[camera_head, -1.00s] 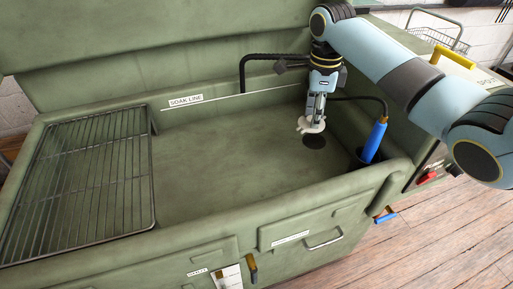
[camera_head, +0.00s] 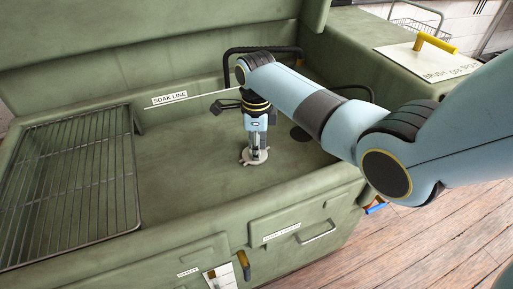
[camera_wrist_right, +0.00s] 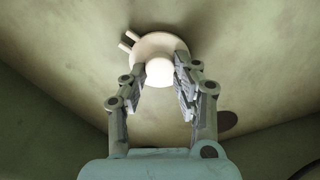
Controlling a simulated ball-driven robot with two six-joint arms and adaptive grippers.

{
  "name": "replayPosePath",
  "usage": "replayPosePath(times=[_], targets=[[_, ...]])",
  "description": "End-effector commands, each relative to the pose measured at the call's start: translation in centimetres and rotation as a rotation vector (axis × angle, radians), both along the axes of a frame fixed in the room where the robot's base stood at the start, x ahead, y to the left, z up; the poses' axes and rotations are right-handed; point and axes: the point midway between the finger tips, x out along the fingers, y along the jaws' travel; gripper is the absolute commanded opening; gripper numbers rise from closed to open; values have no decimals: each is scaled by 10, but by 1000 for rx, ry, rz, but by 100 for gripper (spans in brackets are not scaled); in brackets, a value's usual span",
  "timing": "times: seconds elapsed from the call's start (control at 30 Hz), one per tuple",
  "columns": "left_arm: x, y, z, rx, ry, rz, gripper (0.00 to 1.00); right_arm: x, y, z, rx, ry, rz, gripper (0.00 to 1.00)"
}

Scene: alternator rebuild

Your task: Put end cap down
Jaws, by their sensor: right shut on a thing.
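The end cap (camera_head: 246,159) is a pale cream round piece with small lugs, low over the green basin floor at the middle of the tank. My right gripper (camera_head: 256,151) points straight down and is shut on it. In the right wrist view the end cap (camera_wrist_right: 151,46) shows beyond the fingers of my right gripper (camera_wrist_right: 164,76), with its bright central boss between them. I cannot tell whether the cap touches the floor. My left gripper is not in view.
The green wash tank (camera_head: 185,190) has a wire rack (camera_head: 70,185) on its left and a label reading "SOAK LINE" (camera_head: 169,98) at the back wall. A dark drain hole (camera_head: 299,134) lies right of the gripper. The floor between rack and gripper is clear.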

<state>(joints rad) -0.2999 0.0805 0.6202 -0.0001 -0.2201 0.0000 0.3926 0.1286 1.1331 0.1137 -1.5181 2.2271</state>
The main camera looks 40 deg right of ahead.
Motion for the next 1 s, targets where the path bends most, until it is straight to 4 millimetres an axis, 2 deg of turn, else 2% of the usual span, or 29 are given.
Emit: replayPosePath(times=[0.37,0.4,0.53,0.83,1.0], targets=[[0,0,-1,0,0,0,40,1,0,-4,0,-1,0,0],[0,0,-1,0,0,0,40,1,0,-3,-1,-2,0,34],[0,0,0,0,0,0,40,1,0,-3,0,-1,0,51],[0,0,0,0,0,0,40,0,0,-1,0,-1,0,52],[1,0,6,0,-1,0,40,1,0,20,0,-5,0,52]])
